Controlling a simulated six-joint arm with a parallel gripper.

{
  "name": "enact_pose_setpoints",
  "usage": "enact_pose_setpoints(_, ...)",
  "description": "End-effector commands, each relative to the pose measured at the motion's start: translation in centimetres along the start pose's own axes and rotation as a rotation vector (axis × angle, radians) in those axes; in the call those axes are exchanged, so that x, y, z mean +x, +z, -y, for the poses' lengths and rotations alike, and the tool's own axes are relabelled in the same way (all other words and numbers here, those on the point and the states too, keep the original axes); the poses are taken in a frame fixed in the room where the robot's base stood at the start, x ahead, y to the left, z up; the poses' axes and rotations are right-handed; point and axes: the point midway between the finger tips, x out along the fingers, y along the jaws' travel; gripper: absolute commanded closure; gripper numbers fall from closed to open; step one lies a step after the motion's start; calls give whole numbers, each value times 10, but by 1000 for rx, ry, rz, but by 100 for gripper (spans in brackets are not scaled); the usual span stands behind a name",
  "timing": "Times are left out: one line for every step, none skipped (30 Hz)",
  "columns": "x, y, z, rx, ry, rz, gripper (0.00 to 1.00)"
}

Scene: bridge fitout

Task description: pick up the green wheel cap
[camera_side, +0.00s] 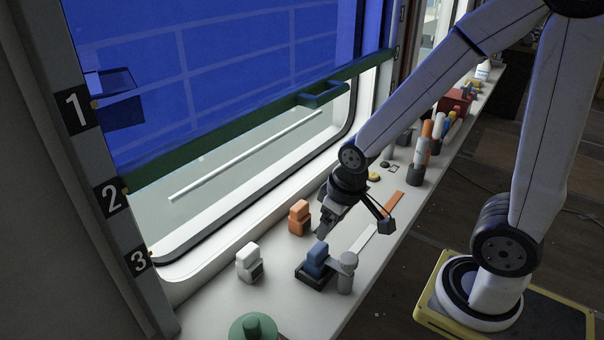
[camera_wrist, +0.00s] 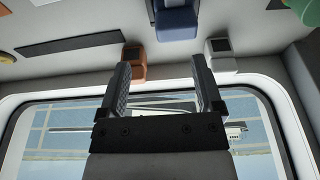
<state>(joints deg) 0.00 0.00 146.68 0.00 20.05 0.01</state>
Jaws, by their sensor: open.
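The green wheel cap (camera_side: 253,328) sits on the white sill at the bottom of the side view, a round disc with a raised hub, partly cut off by the frame edge. In the wrist view a green piece (camera_wrist: 305,9) shows at the top right corner, mostly out of frame. My gripper (camera_side: 326,227) is above the sill near the orange and blue blocks, well away from the cap. In the wrist view my gripper (camera_wrist: 160,75) has its two fingers apart, with nothing held between them.
The window (camera_side: 230,90) borders the sill. Bottles and tools crowd the far end.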

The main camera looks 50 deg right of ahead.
Motion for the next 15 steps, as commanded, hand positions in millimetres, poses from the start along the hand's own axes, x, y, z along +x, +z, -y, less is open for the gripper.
enact_pose_setpoints(0, 0, 0, 2, 0, 0, 16)
enact_pose_setpoints(0, 0, 0, 4, -1, 0, 16)
enact_pose_setpoints(0, 0, 1, 11, -2, 0, 16)
enact_pose_setpoints(0, -1, 2, 18, -4, 0, 16)
enact_pose_setpoints(0, -1, 3, 27, -6, 1, 16)
enact_pose_setpoints(0, -2, 5, 46, -10, 2, 16)
enact_pose_setpoints(0, -2, 7, 62, -13, 2, 16)
enact_pose_setpoints(0, -2, 9, 83, -17, 3, 16)
enact_pose_setpoints(1, -3, 12, 115, -23, 5, 16)
enact_pose_setpoints(1, -4, 15, 143, -28, 7, 16)
enact_pose_setpoints(1, -5, 18, 173, -34, 9, 16)
enact_pose_setpoints(1, -6, 23, 221, -43, 13, 16)
enact_pose_setpoints(1, -6, 27, 258, -50, 16, 16)
enact_pose_setpoints(2, -7, 31, 299, -57, 21, 16)
enact_pose_setpoints(2, -8, 37, 356, -67, 26, 16)
